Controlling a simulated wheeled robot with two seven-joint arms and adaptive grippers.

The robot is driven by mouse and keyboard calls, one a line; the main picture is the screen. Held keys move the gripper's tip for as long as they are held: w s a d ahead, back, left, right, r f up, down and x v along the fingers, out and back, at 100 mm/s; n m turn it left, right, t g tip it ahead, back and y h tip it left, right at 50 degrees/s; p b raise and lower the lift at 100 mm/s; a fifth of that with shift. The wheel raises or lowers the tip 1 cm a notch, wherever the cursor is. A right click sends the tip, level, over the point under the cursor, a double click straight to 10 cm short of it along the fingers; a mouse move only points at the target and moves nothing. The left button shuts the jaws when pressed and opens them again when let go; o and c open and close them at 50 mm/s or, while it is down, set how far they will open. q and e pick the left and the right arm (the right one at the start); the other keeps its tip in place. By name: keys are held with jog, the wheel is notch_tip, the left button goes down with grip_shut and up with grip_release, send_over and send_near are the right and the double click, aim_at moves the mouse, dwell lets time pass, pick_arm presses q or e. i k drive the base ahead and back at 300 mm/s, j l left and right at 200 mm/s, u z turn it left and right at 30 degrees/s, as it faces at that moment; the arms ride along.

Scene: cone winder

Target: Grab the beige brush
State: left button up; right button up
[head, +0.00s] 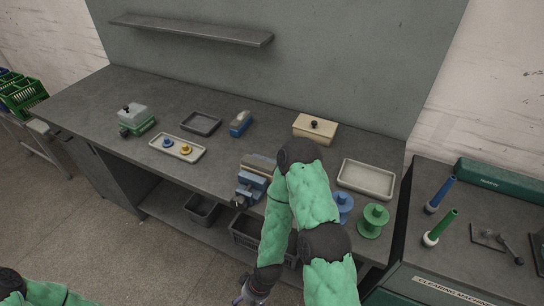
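A beige block-shaped thing with a dark knob on top (315,128) stands at the back of the grey workbench (160,95), right of the middle. I cannot tell whether it is the brush or a lidded box, and I see no bristles. My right arm bends over the bench's front edge, just in front of it. My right gripper (250,292) hangs low at the bottom edge, away from the beige thing; its fingers are too small and cut off to tell their state. Of my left arm only a part shows at the lower left; its gripper is out of view.
A blue vise (251,186) is beside my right arm. A pale tray (367,178), a blue spool (343,204) and a green spool (373,220) are to its right. A blue-grey object (240,123) and a dark tray (201,123) lie further left. A shelf (195,29) hangs above.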

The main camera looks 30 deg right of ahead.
aim_at(265, 169)
jog(key=j+z, duration=0.1)
jog(key=z, duration=0.85)
